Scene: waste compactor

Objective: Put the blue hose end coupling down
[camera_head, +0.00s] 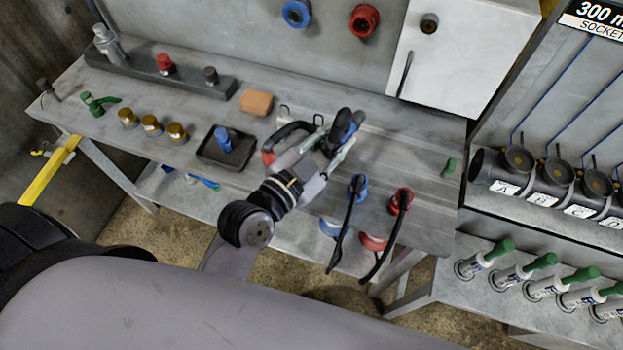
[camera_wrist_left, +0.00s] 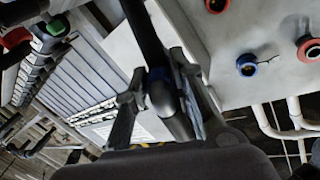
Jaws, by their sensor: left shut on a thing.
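My left gripper (camera_head: 330,145) is above the back part of the grey workbench (camera_head: 285,185), shut on the blue hose end coupling (camera_head: 343,126). The coupling is blue and dark, and the fingers hide part of it. In the left wrist view the blue coupling (camera_wrist_left: 158,92) sits between the two fingers (camera_wrist_left: 158,100), with a black hose (camera_wrist_left: 140,25) running up from it. It looks held clear of the bench, but the gap is hard to judge. My right gripper is not in view.
A blue wall port (camera_head: 296,13) and a red one (camera_head: 364,20) are behind. A black tray (camera_head: 240,157) and orange block (camera_head: 256,102) lie left of the gripper. Blue (camera_head: 358,185) and red (camera_head: 402,198) hose fittings are at the front edge. Bench right of the gripper is mostly clear.

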